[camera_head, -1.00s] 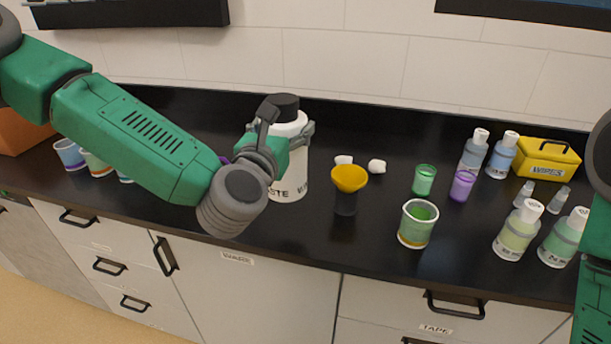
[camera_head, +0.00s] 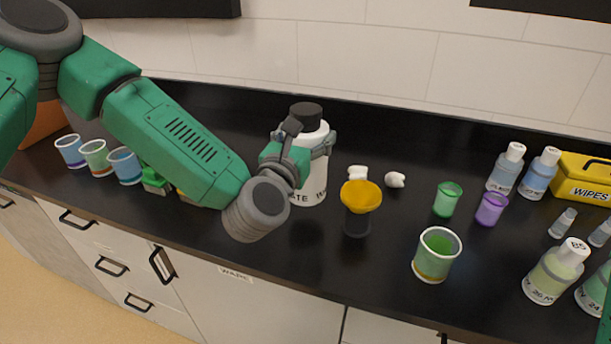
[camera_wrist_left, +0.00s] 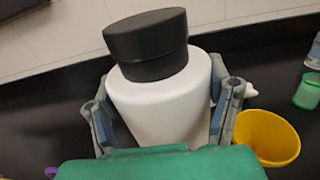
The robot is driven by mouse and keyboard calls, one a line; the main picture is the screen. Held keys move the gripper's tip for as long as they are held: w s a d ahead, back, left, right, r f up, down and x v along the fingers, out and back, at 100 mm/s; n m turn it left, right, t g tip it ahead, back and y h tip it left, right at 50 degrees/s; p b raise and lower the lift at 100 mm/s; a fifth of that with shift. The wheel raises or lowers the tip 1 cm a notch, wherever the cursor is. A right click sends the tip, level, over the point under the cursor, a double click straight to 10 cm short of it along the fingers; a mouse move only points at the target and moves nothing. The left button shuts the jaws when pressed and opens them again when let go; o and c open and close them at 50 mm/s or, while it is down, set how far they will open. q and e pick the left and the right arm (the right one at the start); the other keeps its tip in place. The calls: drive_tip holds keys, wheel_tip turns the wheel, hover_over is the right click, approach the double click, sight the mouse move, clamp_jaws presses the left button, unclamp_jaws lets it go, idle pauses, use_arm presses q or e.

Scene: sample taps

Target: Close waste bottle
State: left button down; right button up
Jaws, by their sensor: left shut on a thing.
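The waste bottle (camera_head: 313,185) is a white, wide bottle with black lettering, upright at the middle of the black counter. A black cap (camera_head: 306,115) sits on its top; the cap also shows close up in the left wrist view (camera_wrist_left: 146,44). My left gripper (camera_head: 308,141) is shut on the bottle, one finger on each side of its upper body below the cap. Both fingers show beside the white bottle in the left wrist view (camera_wrist_left: 167,98). The green wrist hides part of the bottle's lower front. My right gripper is out of view.
A yellow funnel (camera_head: 361,196) on a dark holder stands just right of the bottle, with two small white pieces (camera_head: 394,180) behind. Cups, several sample bottles and a yellow wipes box (camera_head: 584,181) fill the right. Several cups (camera_head: 94,156) stand left. The front counter centre is clear.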

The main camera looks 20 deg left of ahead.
use_arm(q)
drive_tip(key=shift+a+f, duration=0.25)
drive_tip(key=shift+f, duration=0.75)
wheel_tip(320, 180, down, 4)
drive_tip(key=shift+f, duration=0.1)
drive_tip(key=shift+a, duration=0.45)
drive_tip(key=shift+c, duration=2.1)
unclamp_jaws()
drive_tip(key=shift+a+f, duration=0.15)
drive_tip(key=shift+o, duration=1.3)
drive_tip(key=shift+a, duration=0.15)
drive_tip(key=shift+s+d, duration=0.1)
drive_tip(key=shift+d, duration=0.45)
drive_tip(key=s+b, duration=0.1)
drive_tip(key=s, duration=1)
drive_tip(key=shift+s+a, duration=0.25)
drive_tip(key=shift+s, duration=0.15)
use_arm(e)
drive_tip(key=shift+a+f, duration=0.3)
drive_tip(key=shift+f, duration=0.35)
use_arm(q)
drive_tip(key=shift+a, duration=0.25)
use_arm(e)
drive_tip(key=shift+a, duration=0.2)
